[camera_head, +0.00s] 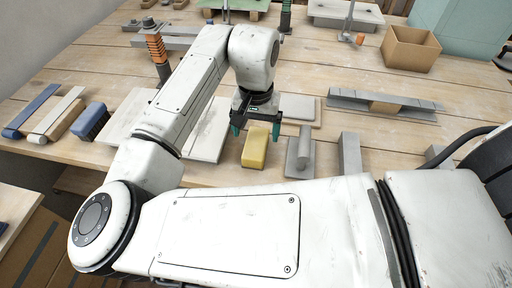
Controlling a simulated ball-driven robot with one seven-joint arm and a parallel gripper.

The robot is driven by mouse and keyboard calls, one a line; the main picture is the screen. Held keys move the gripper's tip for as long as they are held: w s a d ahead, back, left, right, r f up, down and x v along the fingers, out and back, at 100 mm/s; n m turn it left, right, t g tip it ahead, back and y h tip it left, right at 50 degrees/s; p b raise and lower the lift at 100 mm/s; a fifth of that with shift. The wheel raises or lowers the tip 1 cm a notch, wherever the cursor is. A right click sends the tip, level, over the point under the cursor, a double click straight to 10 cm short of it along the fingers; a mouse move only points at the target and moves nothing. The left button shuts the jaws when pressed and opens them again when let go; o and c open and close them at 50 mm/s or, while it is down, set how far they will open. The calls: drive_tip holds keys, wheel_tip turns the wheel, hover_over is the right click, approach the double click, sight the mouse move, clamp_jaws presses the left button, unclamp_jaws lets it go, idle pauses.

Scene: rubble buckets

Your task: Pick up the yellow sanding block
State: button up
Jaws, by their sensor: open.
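The yellow sanding block (254,150) lies on the light wooden table, just in front of my gripper. My gripper (255,126) points down above and slightly behind the block, with its teal fingertips spread apart to either side of it. The gripper is open and holds nothing. I cannot tell the exact height of the fingertips over the table. My arm crosses the view and hides part of the table.
A grey plate with a cylinder (301,152) stands close to the block's right. A grey block (349,154) is further right. Pale tiles (211,140) lie to the left, a blue brush (91,121) beyond them. A cardboard box (411,49) stands at the back right.

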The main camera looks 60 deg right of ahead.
sight(256, 142)
drive_tip(key=shift+f, duration=2.85)
drive_tip(key=shift+c, duration=0.4)
drive_tip(key=c, duration=1)
drive_tip(key=shift+c, duration=0.2)
